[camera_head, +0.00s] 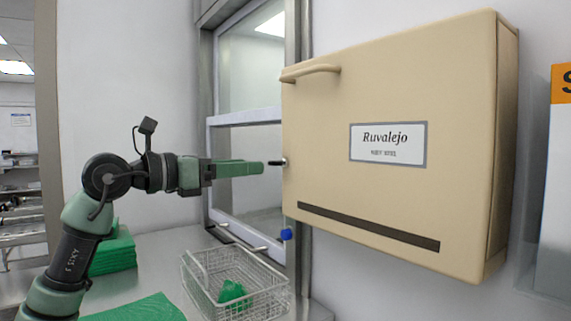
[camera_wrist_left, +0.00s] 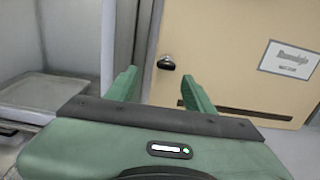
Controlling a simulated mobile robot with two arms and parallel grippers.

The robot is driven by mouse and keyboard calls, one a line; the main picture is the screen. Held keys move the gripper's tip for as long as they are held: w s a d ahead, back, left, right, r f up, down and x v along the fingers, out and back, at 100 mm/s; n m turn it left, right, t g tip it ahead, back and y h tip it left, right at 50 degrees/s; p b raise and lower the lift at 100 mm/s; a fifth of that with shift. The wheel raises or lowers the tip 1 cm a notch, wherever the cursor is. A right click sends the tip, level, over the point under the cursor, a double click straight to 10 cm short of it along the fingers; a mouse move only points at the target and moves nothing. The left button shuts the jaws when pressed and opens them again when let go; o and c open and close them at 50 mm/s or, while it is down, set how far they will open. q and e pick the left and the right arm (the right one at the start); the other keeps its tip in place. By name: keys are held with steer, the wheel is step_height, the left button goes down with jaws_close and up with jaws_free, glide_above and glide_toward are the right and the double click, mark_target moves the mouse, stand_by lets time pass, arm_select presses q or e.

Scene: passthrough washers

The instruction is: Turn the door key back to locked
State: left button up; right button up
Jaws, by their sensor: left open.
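A beige wall cabinet (camera_head: 400,100) labelled "Ruvalejo" hangs on the wall, its door closed. The door key (camera_head: 279,162) sits in the lock at the door's left edge, with a blue tag (camera_head: 286,234) hanging below it. My left gripper (camera_head: 262,168) points at the key, its fingertips just left of it. In the left wrist view the green fingers (camera_wrist_left: 160,88) are apart and empty, and the dark key (camera_wrist_left: 166,63) shows between and beyond them. I cannot tell whether a fingertip touches the key. My right gripper is not in view.
A wire basket (camera_head: 236,284) with a green cloth (camera_head: 231,291) stands on the counter below. Folded green cloths (camera_head: 114,252) lie at the left. A window frame (camera_head: 245,118) is behind the gripper. The cabinet has a handle (camera_head: 310,72) at the upper left.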

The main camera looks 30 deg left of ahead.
mark_target(270, 162)
arm_select(q)
steer(key=p+x, duration=0.1)
steer(key=x, duration=0.1)
steer(key=p+x, duration=0.1)
steer(key=x, duration=0.1)
steer(key=p+x, duration=0.1)
steer(key=x, duration=0.1)
steer(key=shift+s+d+r, duration=0.2)
steer(key=shift+d+r, duration=0.15)
steer(key=shift+d, duration=0.05)
steer(key=shift+s, duration=0.2)
jaws_close()
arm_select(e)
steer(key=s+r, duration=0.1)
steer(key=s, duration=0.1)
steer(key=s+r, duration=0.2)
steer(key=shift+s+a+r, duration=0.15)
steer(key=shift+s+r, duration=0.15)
